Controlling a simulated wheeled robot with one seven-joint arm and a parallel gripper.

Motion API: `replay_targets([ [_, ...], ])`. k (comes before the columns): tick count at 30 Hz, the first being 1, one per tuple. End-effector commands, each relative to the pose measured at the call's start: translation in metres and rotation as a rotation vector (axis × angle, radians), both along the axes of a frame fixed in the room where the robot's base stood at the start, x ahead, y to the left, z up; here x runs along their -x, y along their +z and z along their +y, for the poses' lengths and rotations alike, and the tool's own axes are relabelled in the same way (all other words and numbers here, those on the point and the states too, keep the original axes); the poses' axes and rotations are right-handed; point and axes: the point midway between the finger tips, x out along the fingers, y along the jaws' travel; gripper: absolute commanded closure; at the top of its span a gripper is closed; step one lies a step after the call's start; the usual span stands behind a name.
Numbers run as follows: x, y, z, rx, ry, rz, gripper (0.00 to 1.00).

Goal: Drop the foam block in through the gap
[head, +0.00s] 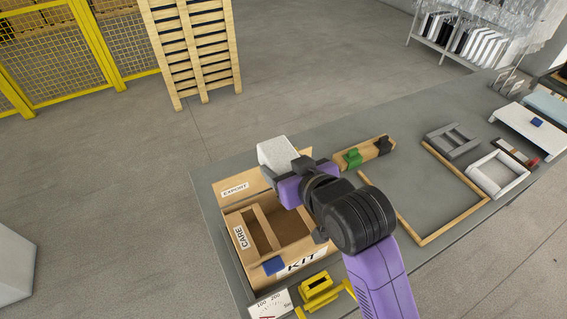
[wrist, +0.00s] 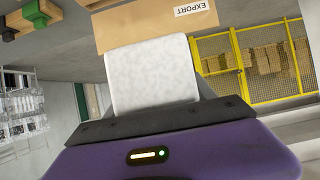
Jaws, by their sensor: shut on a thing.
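The foam block (head: 279,154) is white and speckled, and my gripper (head: 295,165) is shut on it. In the wrist view the foam block (wrist: 151,76) sticks out past the dark jaws of my gripper (wrist: 155,108). The block is held near the far side of an open cardboard box (head: 288,274) marked KIT, CARE and EXPORT. The EXPORT flap (head: 262,183) lies beside and below the block. Inside the box, cardboard strips (head: 264,227) leave a dark gap (head: 284,226) between them. My arm hides the box's right side.
A blue block (head: 274,265) sits at the box's near edge. A yellow fixture (head: 317,291) and a dial scale (head: 270,302) stand in front. A wooden holder (head: 365,154) with green and black pieces is right of the gripper. A wooden frame (head: 428,240) lies farther right.

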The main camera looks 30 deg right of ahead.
Motion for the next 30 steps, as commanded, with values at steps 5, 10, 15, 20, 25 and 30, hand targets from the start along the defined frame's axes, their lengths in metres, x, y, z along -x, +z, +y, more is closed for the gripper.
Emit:
replay_targets([
  [5,0.0,-0.012,0.0,0.0,0.0,0.001,0.75],
  [10,0.0,-0.028,0.0,0.0,0.0,0.002,0.75],
  [15,0.0,-0.043,0.0,0.0,0.0,0.001,0.75],
  [20,0.0,-0.058,0.0,0.0,0.0,0.001,0.75],
  [25,0.0,-0.073,0.0,0.0,0.0,0.002,0.75],
  [30,0.0,-0.089,0.0,0.0,0.0,0.001,0.75],
])
